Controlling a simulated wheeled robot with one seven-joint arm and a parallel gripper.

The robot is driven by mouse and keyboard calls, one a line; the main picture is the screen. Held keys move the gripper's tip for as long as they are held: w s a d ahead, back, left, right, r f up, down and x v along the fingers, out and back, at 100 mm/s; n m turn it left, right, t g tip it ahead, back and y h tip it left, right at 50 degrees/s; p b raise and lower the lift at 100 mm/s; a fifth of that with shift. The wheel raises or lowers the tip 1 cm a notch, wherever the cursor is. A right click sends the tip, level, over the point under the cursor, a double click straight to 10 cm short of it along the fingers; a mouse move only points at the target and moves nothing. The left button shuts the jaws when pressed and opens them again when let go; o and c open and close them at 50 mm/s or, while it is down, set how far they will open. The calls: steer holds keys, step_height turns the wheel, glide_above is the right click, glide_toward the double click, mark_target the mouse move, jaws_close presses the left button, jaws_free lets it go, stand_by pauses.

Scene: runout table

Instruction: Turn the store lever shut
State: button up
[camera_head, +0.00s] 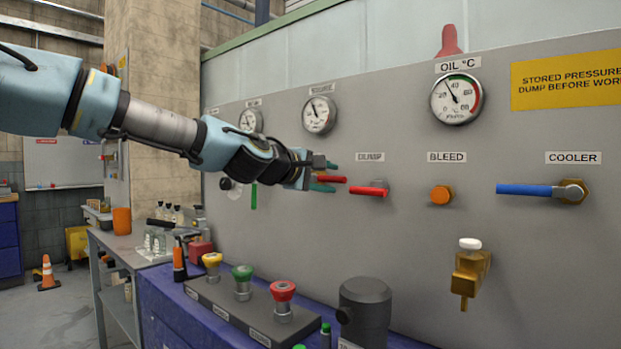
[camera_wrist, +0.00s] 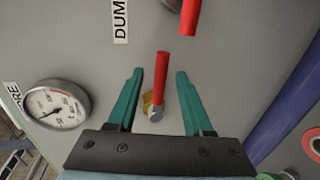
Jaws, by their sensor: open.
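The store lever (camera_head: 331,180) is a red handle on the grey panel, below the gauge labelled STORE. It points to the right, roughly level. Its pivot end hides behind my gripper in the head view, and no label of its own shows. My gripper (camera_head: 324,176) is open around it, one teal finger above and one below. In the wrist view the red store lever (camera_wrist: 161,84) stands between the two open fingers (camera_wrist: 158,80), with gaps on both sides. Its brass pivot shows at the lower end, near the gripper's palm.
The red DUMP lever (camera_head: 369,191) sits close to the right of the store lever. Farther right are the orange BLEED knob (camera_head: 441,195) and blue COOLER lever (camera_head: 525,190). A button box (camera_head: 240,312) stands below on the blue bench. The STORE gauge (camera_head: 319,115) is above.

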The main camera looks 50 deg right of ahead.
steer(key=a+r+b, duration=0.1)
steer(key=a, duration=0.6)
steer(key=shift+w+a+r+b, duration=0.2)
steer(key=shift+a+r+b, duration=0.05)
steer(key=shift+a+b, duration=0.15)
steer(key=w+a+f+m+t+y+p, duration=0.1)
steer(key=w+a+f+y, duration=0.2)
steer(key=w+a+f, duration=0.45)
steer(key=w+a+f+m+t+y+p, duration=0.1)
steer(key=w+a+f+t+y, duration=0.2)
steer(key=f, duration=0.7)
steer(key=w+a+f+y+p, duration=0.1)
steer(key=w+a+f+y, duration=0.1)
steer(key=w+a+f, duration=0.35)
steer(key=w+a+f+y, duration=0.2)
steer(key=a, duration=0.7)
steer(key=w+a+f+y+p, duration=0.1)
steer(key=a+f+y, duration=0.25)
steer(key=a, duration=1.45)
steer(key=s+a+y, duration=0.1)
steer(key=s+a, duration=0.2)
steer(key=a, duration=0.5)
steer(key=s+a+f+n+g+y+p, duration=0.1)
steer(key=s+a, duration=0.2)
steer(key=a, duration=0.5)
steer(key=shift+a+g, duration=0.15)
steer(key=shift+g, duration=0.15)
